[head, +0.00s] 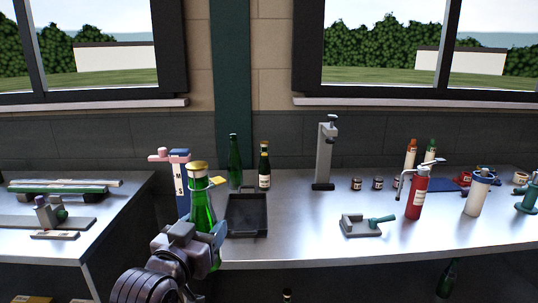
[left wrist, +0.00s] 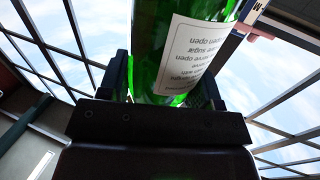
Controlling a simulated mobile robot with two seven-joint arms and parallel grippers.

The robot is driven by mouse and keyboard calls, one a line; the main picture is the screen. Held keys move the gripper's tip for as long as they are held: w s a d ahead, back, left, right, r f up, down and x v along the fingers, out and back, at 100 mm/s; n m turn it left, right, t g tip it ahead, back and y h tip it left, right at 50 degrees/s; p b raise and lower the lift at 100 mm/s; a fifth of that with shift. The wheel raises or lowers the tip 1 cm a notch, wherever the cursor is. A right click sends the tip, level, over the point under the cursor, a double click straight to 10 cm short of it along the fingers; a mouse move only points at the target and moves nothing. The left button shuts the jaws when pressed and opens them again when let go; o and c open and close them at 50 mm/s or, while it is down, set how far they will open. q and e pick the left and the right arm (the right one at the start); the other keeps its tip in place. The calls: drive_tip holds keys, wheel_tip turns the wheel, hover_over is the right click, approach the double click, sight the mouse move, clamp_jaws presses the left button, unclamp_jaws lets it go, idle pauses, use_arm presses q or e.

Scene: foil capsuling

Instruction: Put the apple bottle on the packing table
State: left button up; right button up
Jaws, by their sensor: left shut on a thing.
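A green glass bottle (head: 202,212) with a gold cap stands upright in my left gripper (head: 207,236), in front of the near edge of the steel table (head: 300,215). I cannot tell from its label whether it is the apple bottle. The bottle (left wrist: 187,40) fills the upper middle of the left wrist view, its white printed label partly showing. The left gripper (left wrist: 163,85) is shut around it there. Neither view shows which table is the packing table. My right gripper is not in view.
A black tray (head: 248,232) lies near the left end of the steel table, with a green bottle (head: 234,160) and a dark bottle (head: 264,166) behind it. A grey press (head: 325,157) stands further right. A second table (head: 85,244) is at left, across a gap.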

use_arm(q)
drive_tip(key=s+a+f+n+y, duration=0.1)
drive_tip(key=s+a+f+y, duration=0.1)
drive_tip(key=s+a+f, duration=0.2)
drive_tip(key=s+a+f+n+y, duration=0.2)
drive_tip(key=s+a+f+y, duration=0.1)
drive_tip(key=f, duration=0.8)
drive_tip(key=shift+s+a+t, duration=0.3)
drive_tip(key=shift+s+a, duration=0.5)
drive_tip(key=shift+s, duration=0.3)
